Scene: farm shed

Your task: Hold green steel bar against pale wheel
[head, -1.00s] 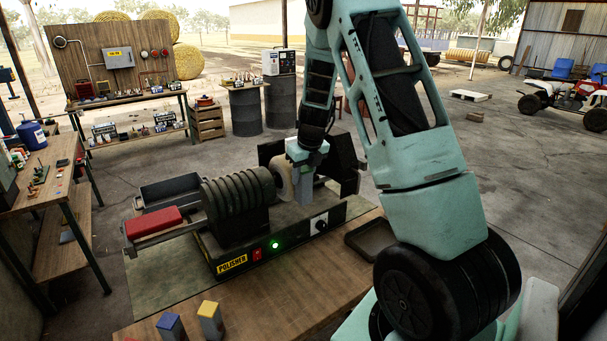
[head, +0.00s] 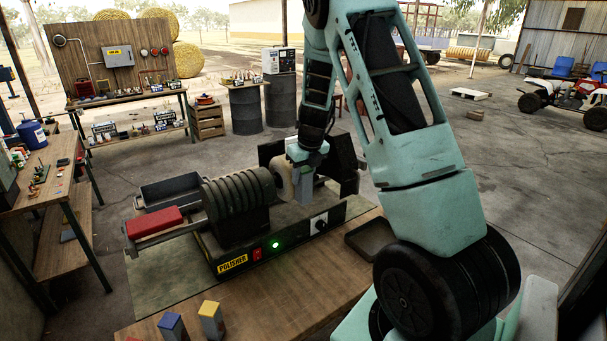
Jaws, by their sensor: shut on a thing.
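The polisher (head: 240,225) stands on the wooden bench, with a lit green lamp on its front. The pale wheel (head: 280,183) is at the right end of its ribbed motor housing, partly hidden by my gripper. My gripper (head: 297,190) points down right beside the wheel, shut. The green steel bar in it cannot be made out, as the fingers hide it. I cannot tell whether the bar touches the wheel.
Blue-topped (head: 171,326) and yellow-topped (head: 210,320) blocks stand at the bench's front edge. An empty dark tray (head: 368,242) lies right of the polisher. A red block (head: 154,221) rests on the polisher's left arm. A dark guard (head: 345,165) stands behind my gripper.

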